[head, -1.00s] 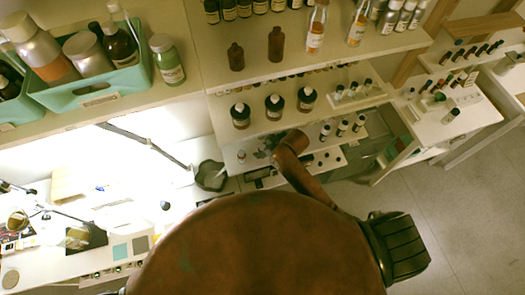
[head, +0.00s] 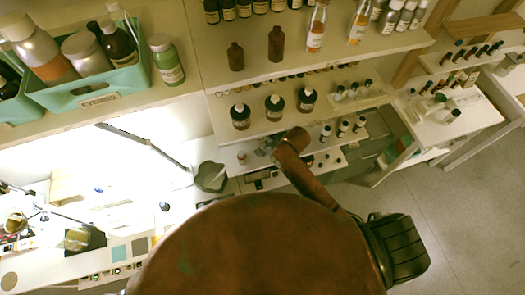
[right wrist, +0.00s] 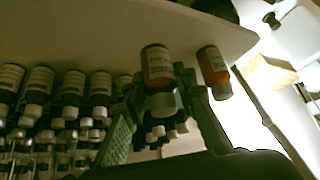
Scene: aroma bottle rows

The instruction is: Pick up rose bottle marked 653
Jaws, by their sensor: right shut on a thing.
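In the right wrist view, which looks upside down, an orange-red bottle (right wrist: 158,68) with a pale label and a white cap sits between the green-grey fingers of my right gripper (right wrist: 162,108). The gripper is shut on it. The label is too blurred to read a number. I cannot tell whether its base touches the shelf. A similar bottle (right wrist: 213,66) stands beside it, apart from the fingers. In the head view my right gripper (head: 264,151) is small, at the lower shelf, and the held bottle is not clear there. My left gripper is not in view.
Several dark bottles (right wrist: 68,88) with white labels stand close by in the right wrist view. In the head view, white-capped bottles (head: 274,106) stand on the shelf above, and a small bottle (head: 241,157) stands left of the gripper. Open floor (head: 460,230) lies at right.

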